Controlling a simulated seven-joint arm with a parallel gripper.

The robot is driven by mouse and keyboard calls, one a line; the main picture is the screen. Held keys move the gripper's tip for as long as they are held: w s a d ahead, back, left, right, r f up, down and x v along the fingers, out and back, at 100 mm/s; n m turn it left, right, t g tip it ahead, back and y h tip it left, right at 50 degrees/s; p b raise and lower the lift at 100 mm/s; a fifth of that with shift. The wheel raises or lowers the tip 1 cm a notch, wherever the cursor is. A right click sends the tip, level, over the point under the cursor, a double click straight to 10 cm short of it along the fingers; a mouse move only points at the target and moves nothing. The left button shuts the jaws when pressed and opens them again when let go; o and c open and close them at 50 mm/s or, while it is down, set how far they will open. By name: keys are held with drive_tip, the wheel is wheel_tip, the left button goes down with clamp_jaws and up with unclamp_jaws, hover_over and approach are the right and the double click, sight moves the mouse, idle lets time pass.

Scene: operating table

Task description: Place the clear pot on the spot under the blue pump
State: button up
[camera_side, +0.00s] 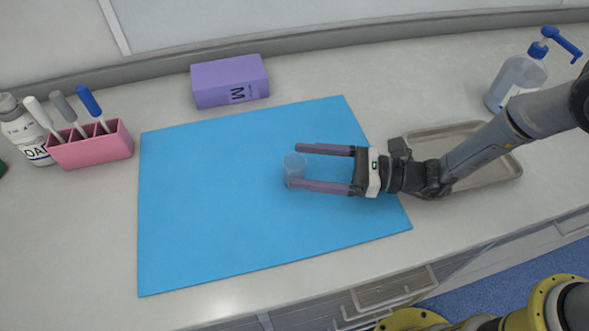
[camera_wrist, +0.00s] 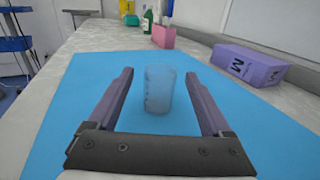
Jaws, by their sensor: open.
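The clear pot (camera_side: 294,167) stands upright on the blue mat (camera_side: 215,235). In the wrist view the pot (camera_wrist: 160,90) stands between my two fingers, near their tips. My gripper (camera_side: 293,168) is open, with one finger on each side of the pot. In the wrist view a gap shows between the pot and each finger of my gripper (camera_wrist: 160,75). The pump bottle (camera_side: 518,78) with a blue pump head (camera_side: 553,42) stands at the back right. The counter under its spout is partly hidden by my arm.
A metal tray (camera_side: 508,168) lies right of the mat, partly under my arm. A purple box (camera_side: 230,82) stands behind the mat. A pink holder (camera_side: 92,148) with pens and a white bottle (camera_side: 25,130) stand at the left. The mat's left part is clear.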

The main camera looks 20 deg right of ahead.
drive_tip(key=shift+x, duration=1.3)
clamp_jaws()
drive_tip(key=shift+r, duration=0.15)
